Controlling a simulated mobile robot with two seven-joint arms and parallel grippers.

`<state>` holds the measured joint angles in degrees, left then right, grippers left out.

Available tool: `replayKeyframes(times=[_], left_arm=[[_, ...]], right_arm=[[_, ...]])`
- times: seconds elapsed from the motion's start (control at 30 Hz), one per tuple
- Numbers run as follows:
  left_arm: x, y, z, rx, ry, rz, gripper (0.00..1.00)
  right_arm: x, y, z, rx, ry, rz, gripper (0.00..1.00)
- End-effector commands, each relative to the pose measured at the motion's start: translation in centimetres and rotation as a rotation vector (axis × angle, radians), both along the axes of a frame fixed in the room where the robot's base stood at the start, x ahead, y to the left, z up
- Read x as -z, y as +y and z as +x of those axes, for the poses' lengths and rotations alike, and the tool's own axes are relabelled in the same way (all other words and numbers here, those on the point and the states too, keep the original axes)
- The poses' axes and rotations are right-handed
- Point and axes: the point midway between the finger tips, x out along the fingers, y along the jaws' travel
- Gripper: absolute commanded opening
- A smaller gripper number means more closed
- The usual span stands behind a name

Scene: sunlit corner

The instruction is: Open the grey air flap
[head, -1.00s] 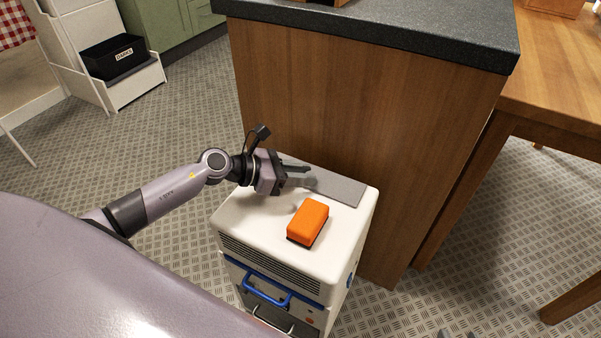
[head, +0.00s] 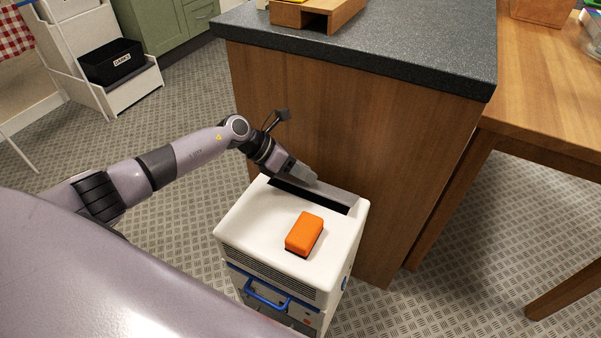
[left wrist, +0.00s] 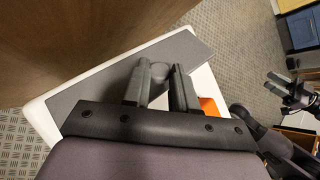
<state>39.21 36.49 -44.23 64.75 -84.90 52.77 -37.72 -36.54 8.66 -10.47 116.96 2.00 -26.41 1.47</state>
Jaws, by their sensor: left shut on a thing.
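The grey air flap (head: 335,193) is a flat plate at the back of the white unit's top (head: 255,215). It stands tilted up, with a dark slot showing along its front side. My left gripper (head: 307,178) is at the flap's left part. In the left wrist view, the flap (left wrist: 100,80) lies beyond the fingers, and the left gripper (left wrist: 162,85) is shut on a small rounded grey part of it. The exact grip is partly hidden. My right gripper (left wrist: 283,85) shows small at the right of the left wrist view, empty, its fingers seeming apart.
An orange block (head: 304,234) with a dark underside lies on the unit's top, in front of the flap. A wooden counter (head: 350,140) with a dark worktop stands close behind the unit. A wooden table (head: 545,110) is at the right. Floor is open at left.

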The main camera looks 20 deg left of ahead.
Motion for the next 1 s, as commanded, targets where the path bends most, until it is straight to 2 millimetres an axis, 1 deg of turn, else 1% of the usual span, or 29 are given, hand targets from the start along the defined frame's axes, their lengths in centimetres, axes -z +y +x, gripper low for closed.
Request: replayKeyframes(times=[0.03, 0.3, 0.73, 0.77, 0.8, 0.83, 1.0], left_arm=[[-0.16, 0.08, 0.28, -0.001, 0.021, 0.002, 0.0], [-0.36, 0.06, 0.72, -0.001, 0.093, 0.004, 0.0], [-0.35, 0.07, 0.71, -0.001, 0.104, 0.005, 0.0], [-0.34, 0.06, 0.72, -0.001, 0.104, 0.005, 0.33], [-0.34, 0.06, 0.72, -0.001, 0.103, 0.004, 0.46], [-0.34, 0.06, 0.72, -0.001, 0.103, 0.004, 0.5], [-0.35, 0.02, 0.72, 0.0, 0.103, 0.004, 0.5]], right_arm=[[0.08, 0.02, 0.01, 0.0, 0.0, 0.0, 0.43], [0.25, 0.04, 0.0, -0.001, 0.0, 0.0, 0.43], [0.24, 0.07, 0.0, -0.001, 0.0, 0.0, 0.43], [0.24, 0.06, 0.01, -0.001, 0.0, 0.0, 0.43], [0.24, 0.07, 0.0, -0.002, 0.0, 0.0, 0.43], [0.24, 0.07, 0.0, -0.002, 0.0, 0.0, 0.43], [0.22, 0.08, 0.02, -0.002, 0.0, 0.0, 0.43]])
